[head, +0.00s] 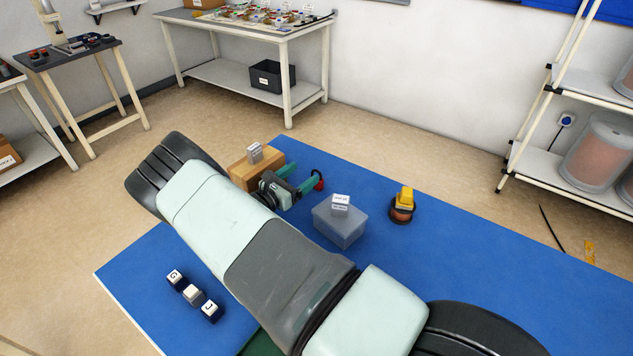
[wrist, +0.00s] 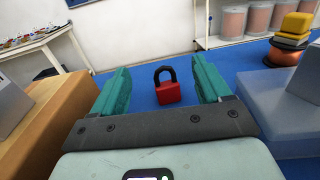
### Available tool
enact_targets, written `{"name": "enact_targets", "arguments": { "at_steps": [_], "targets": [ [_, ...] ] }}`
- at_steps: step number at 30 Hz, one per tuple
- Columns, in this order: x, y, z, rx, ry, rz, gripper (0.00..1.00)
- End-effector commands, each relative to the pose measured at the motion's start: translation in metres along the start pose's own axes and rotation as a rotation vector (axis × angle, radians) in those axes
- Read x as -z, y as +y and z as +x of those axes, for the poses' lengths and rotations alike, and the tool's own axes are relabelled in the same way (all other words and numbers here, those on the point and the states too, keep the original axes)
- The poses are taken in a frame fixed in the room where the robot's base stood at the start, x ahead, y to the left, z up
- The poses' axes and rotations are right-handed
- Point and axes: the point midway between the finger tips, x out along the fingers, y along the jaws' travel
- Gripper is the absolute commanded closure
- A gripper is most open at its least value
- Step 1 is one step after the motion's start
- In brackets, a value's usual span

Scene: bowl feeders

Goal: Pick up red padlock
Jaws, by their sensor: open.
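The red padlock (wrist: 168,92) with its black shackle stands upright on the blue mat in the wrist view. It appears between and beyond the two teal fingers of my gripper (wrist: 162,88). The fingers are apart and hold nothing. In the head view the padlock (head: 319,181) shows just past the fingertips of my gripper (head: 300,182), partly hidden by a finger. I cannot tell how much gap is left between fingertips and padlock.
A cardboard-coloured box (head: 243,173) with a small white box (head: 255,153) on top stands left of my gripper. A translucent box (head: 341,229) with a small white box (head: 340,204) on top stands right.

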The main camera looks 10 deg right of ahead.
Motion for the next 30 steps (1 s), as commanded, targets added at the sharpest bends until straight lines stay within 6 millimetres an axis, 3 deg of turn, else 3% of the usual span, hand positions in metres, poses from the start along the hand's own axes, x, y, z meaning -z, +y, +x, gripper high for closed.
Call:
{"name": "enact_targets", "arguments": {
  "at_steps": [4,13,21,30],
  "targets": [
    [0.025,-0.001,0.001,0.001,0.001,-0.002,0.23],
    [0.049,-0.001,0.004,0.003,0.0,0.0,0.23],
    [0.047,-0.001,0.045,0.003,0.001,0.002,0.23],
    [0.047,0.0,0.051,0.001,0.0,0.0,0.23]
  ]
}}
